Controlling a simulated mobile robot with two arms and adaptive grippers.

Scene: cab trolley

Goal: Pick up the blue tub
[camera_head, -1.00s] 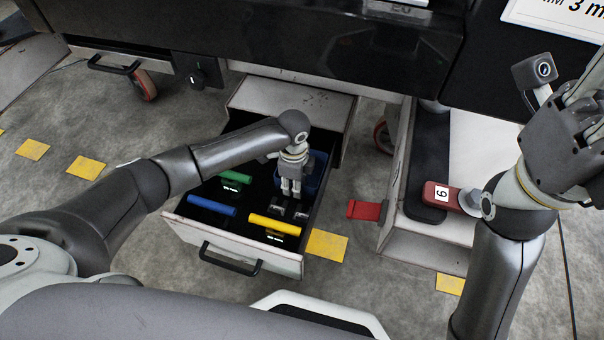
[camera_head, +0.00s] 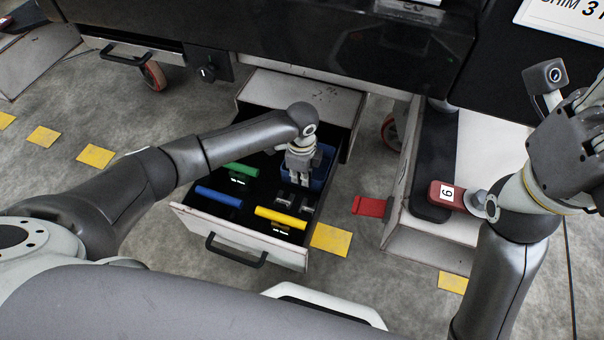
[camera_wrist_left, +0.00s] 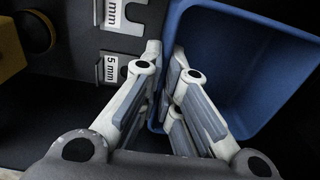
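The blue tub (camera_head: 322,171) stands in the back right corner of the open drawer (camera_head: 183,218). My left gripper (camera_head: 299,180) reaches down at the tub's left side. In the left wrist view, the tub (camera_wrist_left: 245,60) fills the upper right. There my left gripper (camera_wrist_left: 166,58) has one finger inside the tub and one outside, closed close together on its wall. The tub sits low in the drawer; its underside is hidden. My right gripper (camera_head: 585,125) is raised at the right edge, empty and partly cut off, its opening unclear.
Blue (camera_head: 219,197), green (camera_head: 240,170) and yellow (camera_head: 281,218) bars lie in the drawer. The wrist view shows a "5 mm" label (camera_wrist_left: 111,68). A red block marked 6 (camera_head: 446,195) is on the right. The cabinet (camera_head: 270,35) overhangs the drawer's back.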

